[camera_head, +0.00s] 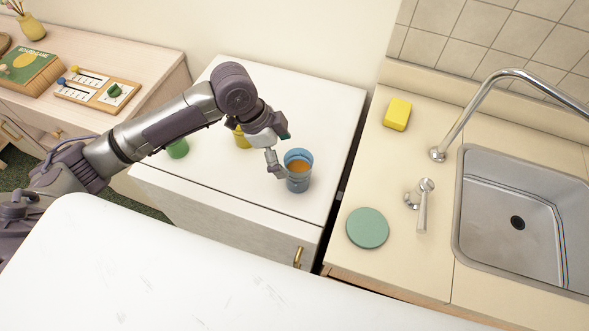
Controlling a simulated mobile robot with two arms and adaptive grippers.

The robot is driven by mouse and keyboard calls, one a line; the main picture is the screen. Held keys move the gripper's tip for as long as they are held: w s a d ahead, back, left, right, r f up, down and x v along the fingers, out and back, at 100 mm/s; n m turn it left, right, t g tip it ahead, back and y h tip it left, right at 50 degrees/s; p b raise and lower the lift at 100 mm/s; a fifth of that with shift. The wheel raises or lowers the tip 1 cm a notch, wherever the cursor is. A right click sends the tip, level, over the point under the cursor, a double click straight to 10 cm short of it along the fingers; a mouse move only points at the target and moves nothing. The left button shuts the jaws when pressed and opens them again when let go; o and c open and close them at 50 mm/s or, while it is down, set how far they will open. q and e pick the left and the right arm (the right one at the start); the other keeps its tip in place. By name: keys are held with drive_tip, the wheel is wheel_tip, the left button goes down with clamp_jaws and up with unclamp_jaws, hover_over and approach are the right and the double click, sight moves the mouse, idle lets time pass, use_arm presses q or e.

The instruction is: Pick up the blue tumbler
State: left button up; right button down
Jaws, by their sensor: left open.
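The blue tumbler (299,175) stands upright on the white cabinet top, with something orange inside it. My left gripper (281,155) is at the tumbler's left side, close to its rim. The gripper is open; one finger shows against or very near the tumbler's left wall, and I cannot tell whether it touches. Part of the gripper is hidden by its own wrist. My right gripper is not in view.
A yellow cup (242,138) and a green cup (178,148) stand left of the tumbler, partly behind my arm. On the right counter are a yellow sponge (397,114), a green disc (367,228), a faucet (490,100) and a sink (500,215). The cabinet top behind the tumbler is clear.

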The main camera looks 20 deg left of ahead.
sight(290, 161)
use_arm(q)
drive_tip(key=shift+x, duration=0.75)
drive_tip(key=shift+w+d+f, duration=0.1)
drive_tip(key=shift+w+f, duration=0.1)
drive_tip(key=shift+f, duration=0.15)
drive_tip(key=shift+d+f, duration=0.1)
drive_tip(key=shift+f, duration=0.05)
drive_tip(key=shift+d+f+p, duration=0.2)
drive_tip(key=shift+f+p, duration=0.1)
drive_tip(key=shift+p, duration=0.1)
drive_tip(key=p+x, duration=0.1)
drive_tip(key=x, duration=0.2)
drive_tip(key=shift+d+f, duration=0.25)
drive_tip(key=shift+d, duration=0.05)
drive_tip(key=shift+w+d+f, duration=0.1)
drive_tip(key=shift+f, duration=0.3)
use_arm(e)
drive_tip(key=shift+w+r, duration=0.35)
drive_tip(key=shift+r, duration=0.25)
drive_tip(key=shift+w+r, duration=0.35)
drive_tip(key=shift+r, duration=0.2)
use_arm(q)
drive_tip(key=shift+c, duration=0.2)
